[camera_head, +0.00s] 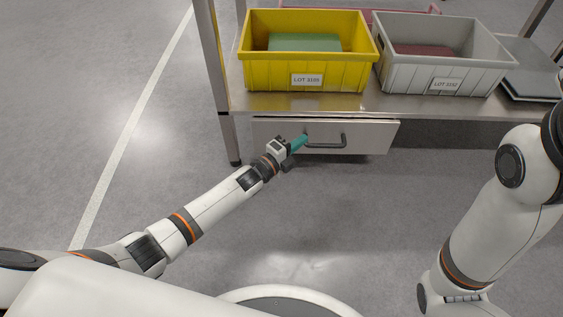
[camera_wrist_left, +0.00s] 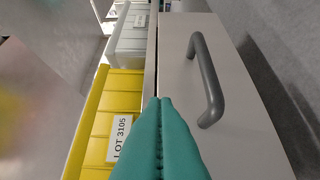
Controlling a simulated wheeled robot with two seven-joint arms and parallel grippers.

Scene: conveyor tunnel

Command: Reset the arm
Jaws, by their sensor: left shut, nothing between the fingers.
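My left arm reaches in from the left in the head view. Its teal left gripper (camera_head: 300,142) is at the front of a drawer (camera_head: 366,134), by the left end of the drawer's dark handle (camera_head: 343,141). In the left wrist view the teal fingers (camera_wrist_left: 160,105) are pressed together with nothing between them. The handle (camera_wrist_left: 209,80) shows there to the right of the fingertips, apart from them. The drawer appears shut or nearly so. My right arm stands at the right of the head view; its gripper is out of frame.
A steel workbench (camera_head: 235,101) stands above the drawer. On it are a yellow bin (camera_head: 262,76) labelled LOT 3105, a grey bin (camera_head: 400,76) and a dark flat object (camera_head: 531,84) at the right. The bench leg (camera_head: 230,138) is left of the drawer. Open floor lies in front.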

